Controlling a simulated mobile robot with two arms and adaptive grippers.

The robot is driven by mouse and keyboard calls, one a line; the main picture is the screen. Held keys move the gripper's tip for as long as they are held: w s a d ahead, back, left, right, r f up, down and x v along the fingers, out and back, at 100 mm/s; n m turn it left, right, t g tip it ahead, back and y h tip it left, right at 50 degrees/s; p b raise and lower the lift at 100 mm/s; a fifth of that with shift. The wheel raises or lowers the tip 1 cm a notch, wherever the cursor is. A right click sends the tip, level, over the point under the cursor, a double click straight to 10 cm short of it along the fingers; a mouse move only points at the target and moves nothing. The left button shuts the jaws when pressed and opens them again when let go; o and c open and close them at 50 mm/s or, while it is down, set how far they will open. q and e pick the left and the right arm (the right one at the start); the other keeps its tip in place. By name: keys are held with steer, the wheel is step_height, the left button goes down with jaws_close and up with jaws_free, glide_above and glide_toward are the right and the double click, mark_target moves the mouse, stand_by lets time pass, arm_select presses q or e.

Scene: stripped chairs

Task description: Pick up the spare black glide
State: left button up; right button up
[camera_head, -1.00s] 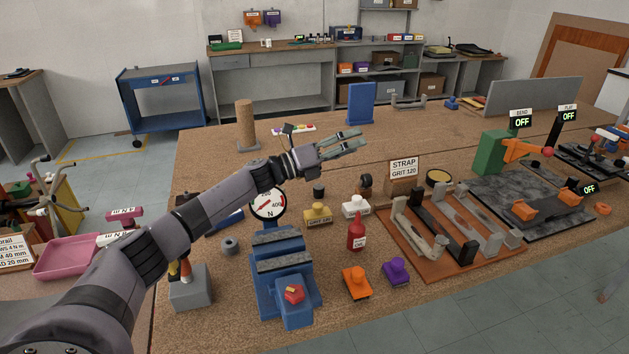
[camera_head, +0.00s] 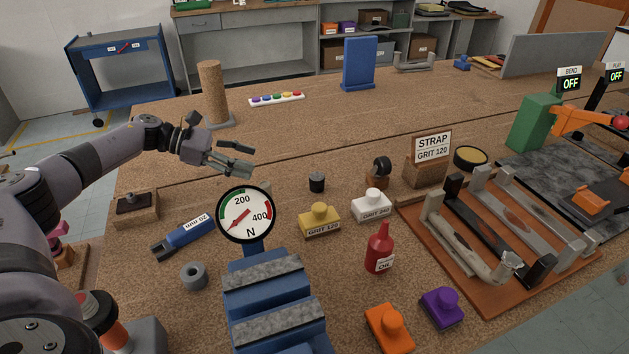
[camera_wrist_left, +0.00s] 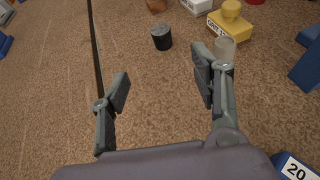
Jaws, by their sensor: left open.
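The black glide (camera_head: 317,182) is a small dark cylinder standing upright on the brown bench, behind the yellow GRIT 120 block. It also shows in the left wrist view (camera_wrist_left: 161,37), near the top, beyond my fingertips and about midway between them. My left gripper (camera_head: 240,161) is open and empty, to the left of the glide and apart from it. In the left wrist view its two fingers (camera_wrist_left: 162,80) are spread wide over bare bench. My right gripper is not in view.
The force gauge (camera_head: 246,214) stands upright in front of my left gripper.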

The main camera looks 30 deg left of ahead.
arm_select(q)
steer(key=p, duration=0.3)
glide_toward(314, 176)
steer(key=x, duration=0.4)
steer(key=shift+a+f, duration=0.1)
steer(key=p+x, duration=0.2)
steer(key=x, duration=0.3)
steer(key=shift+r, duration=0.2)
steer(key=shift+w+f, duration=0.1)
steer(key=shift+f, duration=0.05)
steer(key=shift+c, duration=0.3)
steer(key=shift+c, duration=1.3)
steer(key=c, duration=0.8)
steer(key=shift+o, duration=0.2)
